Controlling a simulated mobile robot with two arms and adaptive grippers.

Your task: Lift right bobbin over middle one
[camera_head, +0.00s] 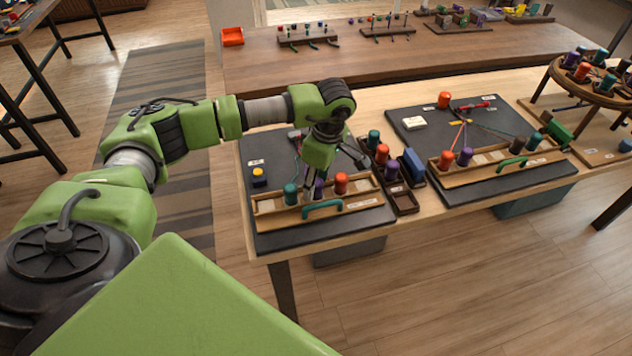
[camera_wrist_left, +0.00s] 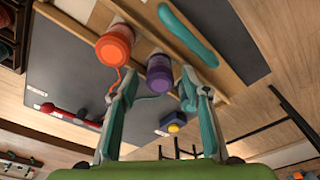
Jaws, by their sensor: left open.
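In the head view, a wooden rack (camera_head: 268,206) on the near dark mat holds a teal bobbin (camera_head: 290,193) at left, a purple bobbin (camera_head: 318,188) in the middle and an orange-red bobbin (camera_head: 341,183) at right. My left gripper (camera_head: 317,174) points down over the middle of the rack and partly covers the purple bobbin. In the left wrist view, its open fingers (camera_wrist_left: 158,82) stand either side of the purple bobbin (camera_wrist_left: 160,72). The orange bobbin (camera_wrist_left: 115,45) is outside the left finger there, with an orange cord trailing from it. My right gripper is not in view.
A teal handle (camera_head: 322,209) is on the rack's front. A dark tray (camera_head: 401,200) of bobbins stands close on the right. A second braiding mat (camera_head: 498,114) lies farther right.

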